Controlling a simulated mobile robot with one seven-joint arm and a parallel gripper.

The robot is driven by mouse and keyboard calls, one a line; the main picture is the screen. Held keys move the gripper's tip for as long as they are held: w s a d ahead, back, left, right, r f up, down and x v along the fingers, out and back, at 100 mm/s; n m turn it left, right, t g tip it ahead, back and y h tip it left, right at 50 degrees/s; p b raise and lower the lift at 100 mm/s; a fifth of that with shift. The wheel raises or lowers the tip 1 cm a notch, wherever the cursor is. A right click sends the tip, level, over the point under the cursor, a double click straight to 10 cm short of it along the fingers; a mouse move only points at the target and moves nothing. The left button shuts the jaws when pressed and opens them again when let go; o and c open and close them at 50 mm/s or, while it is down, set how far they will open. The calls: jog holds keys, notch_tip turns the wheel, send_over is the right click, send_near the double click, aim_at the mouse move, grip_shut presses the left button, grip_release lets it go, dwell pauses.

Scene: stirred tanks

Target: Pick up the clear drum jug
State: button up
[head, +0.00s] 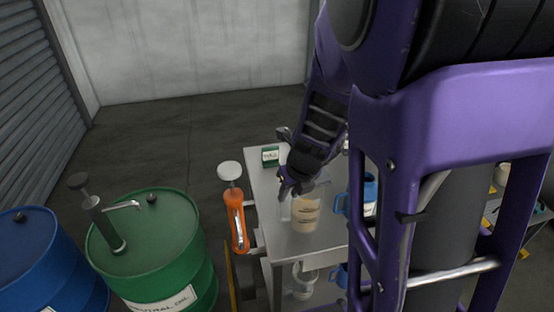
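A clear jug (306,214) with tan contents and dark markings stands upright on a grey metal table (265,195). My gripper (289,190) reaches down from the upper right, and its tip appears at the jug's upper left edge. From this one view I cannot tell whether it touches the jug or is apart from it. The fingers are small and dark, so their opening is unclear. My purple arm hides much of the right side.
A blue jug (369,192) stands right of the clear jug, partly hidden. A green box (270,156) sits at the table's back left. An orange hand pump (238,220) is at the left edge. Green (160,250) and blue (40,262) drums stand left. A pale jug (304,278) is below.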

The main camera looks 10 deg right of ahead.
jog(key=b, duration=0.2)
send_over(279, 214)
jog(key=s, duration=0.2)
notch_tip(279, 214, down, 9)
jog(key=b+x, duration=0.2)
jog(key=x, duration=0.1)
jog(key=b+x, duration=0.1)
jog(key=x, duration=0.1)
jog(key=shift+d+f, duration=0.25)
jog(key=shift+d, duration=0.05)
jog(key=shift+r, duration=0.1)
grip_shut()
dwell(0.7)
